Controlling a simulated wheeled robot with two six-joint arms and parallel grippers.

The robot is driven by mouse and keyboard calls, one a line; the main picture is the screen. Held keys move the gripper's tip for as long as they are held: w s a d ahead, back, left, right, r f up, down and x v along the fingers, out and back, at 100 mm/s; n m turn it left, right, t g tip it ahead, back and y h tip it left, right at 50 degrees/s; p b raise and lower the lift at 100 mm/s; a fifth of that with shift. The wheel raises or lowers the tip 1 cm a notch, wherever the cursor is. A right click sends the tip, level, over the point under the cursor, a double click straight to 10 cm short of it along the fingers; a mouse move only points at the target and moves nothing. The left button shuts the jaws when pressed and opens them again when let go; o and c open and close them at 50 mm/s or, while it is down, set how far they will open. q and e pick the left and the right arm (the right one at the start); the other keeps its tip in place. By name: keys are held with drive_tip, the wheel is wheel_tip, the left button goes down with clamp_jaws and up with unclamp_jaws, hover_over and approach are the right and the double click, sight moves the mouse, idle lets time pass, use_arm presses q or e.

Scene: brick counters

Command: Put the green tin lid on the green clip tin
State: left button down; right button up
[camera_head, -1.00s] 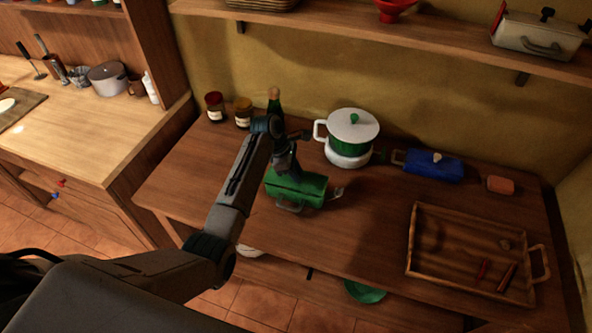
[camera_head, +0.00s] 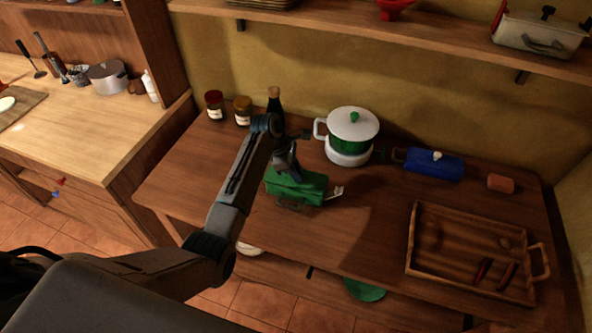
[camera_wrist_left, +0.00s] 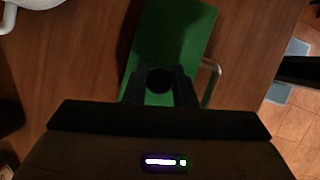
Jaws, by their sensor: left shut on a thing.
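The green clip tin (camera_head: 290,197) stands on the wooden counter, with a pale metal clip at its right end. The green tin lid (camera_head: 312,181) is over the tin's top; I cannot tell whether it is fully seated or slightly above the rim. In the left wrist view the green lid (camera_wrist_left: 180,40) fills the middle, with a dark round knob between the fingers. My left gripper (camera_head: 287,171) points down at the lid and is shut on its knob; the fingers also show in the left wrist view (camera_wrist_left: 159,84). My right gripper is not in view.
Behind stand two jars (camera_head: 243,112), a dark bottle (camera_head: 275,105) and a white-and-green pot (camera_head: 352,126). A blue lidded box (camera_head: 434,166) and an orange block (camera_head: 500,183) are at the right. A wooden tray (camera_head: 455,255) lies front right. The counter between tin and tray is clear.

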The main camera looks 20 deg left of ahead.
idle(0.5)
use_arm(q)
drive_tip(key=shift+f, duration=0.3)
drive_tip(key=shift+f, duration=0.1)
idle(0.8)
drive_tip(key=c, duration=0.6)
unclamp_jaws()
drive_tip(key=shift+c, duration=0.2)
drive_tip(key=shift+r, duration=3.5)
